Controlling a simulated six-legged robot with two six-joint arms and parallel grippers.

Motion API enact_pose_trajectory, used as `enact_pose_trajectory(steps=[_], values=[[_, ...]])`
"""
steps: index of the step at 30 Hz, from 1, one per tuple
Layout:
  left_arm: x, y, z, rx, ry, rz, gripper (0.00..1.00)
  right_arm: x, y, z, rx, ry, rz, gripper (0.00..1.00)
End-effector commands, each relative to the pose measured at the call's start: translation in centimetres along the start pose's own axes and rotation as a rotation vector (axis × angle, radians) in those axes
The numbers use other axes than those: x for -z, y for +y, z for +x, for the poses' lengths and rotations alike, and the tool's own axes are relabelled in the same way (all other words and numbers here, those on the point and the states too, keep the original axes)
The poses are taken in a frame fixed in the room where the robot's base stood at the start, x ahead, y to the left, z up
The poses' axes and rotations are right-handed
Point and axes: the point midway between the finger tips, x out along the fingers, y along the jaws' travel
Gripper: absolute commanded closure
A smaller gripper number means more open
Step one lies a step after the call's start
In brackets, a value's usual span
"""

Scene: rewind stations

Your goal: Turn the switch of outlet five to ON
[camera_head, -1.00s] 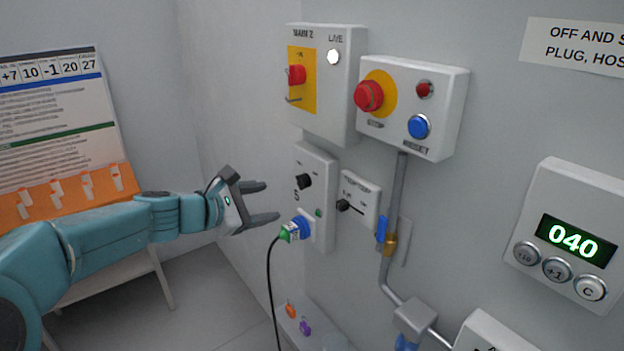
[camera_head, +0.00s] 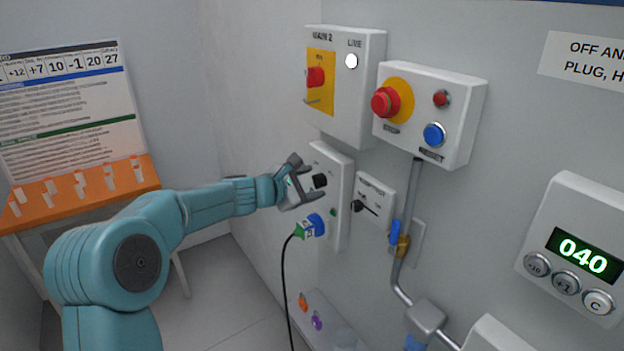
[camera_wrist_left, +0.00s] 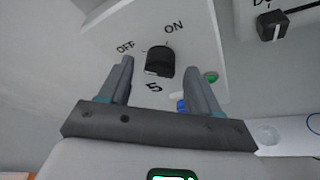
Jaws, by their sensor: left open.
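The outlet five box (camera_head: 343,190) is a white panel on the wall with a black rotary switch (camera_head: 319,181). In the left wrist view the switch (camera_wrist_left: 160,61) sits above the number 5, with OFF printed at its upper left and ON at its upper right. The exact direction of its pointer is hard to tell. My left gripper (camera_head: 303,179) is open, its fingers on either side of the switch in the picture; it also shows in the left wrist view (camera_wrist_left: 158,80). I cannot tell whether they touch it. My right gripper is not in view.
A blue and green plug (camera_head: 310,226) with a black cable is in the outlet below the switch. A small box with a black lever (camera_head: 372,202) is to the right. The MAIN 2 box (camera_head: 345,90) and a red-button box (camera_head: 428,115) are above. A counter (camera_head: 578,250) reads 040.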

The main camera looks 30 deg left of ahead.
Motion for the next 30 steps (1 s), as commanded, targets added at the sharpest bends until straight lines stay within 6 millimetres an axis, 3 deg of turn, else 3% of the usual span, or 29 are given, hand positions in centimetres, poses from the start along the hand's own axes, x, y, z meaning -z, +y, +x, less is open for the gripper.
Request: enact_pose_trajectory(steps=[4, 12, 13, 18, 25, 30], values=[[-0.1, 0.0, 1.1, 0.000, 0.000, 0.000, 0.37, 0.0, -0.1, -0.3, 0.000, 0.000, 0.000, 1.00], [0.0, 0.0, 1.3, 0.000, 0.000, 0.000, 0.37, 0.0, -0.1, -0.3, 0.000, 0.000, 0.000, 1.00], [0.0, 0.0, 1.3, 0.000, 0.000, 0.000, 0.41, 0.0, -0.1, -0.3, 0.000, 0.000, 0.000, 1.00], [0.0, 0.0, 1.3, 0.000, 0.000, 0.000, 0.91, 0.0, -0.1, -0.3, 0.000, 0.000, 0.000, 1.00], [0.2, -0.2, 1.3, -0.004, 0.000, 0.010, 0.91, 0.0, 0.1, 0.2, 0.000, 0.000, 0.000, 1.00], [0.5, -0.5, 1.4, -0.026, -0.001, 0.060, 0.91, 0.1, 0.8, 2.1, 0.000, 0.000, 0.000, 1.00]])
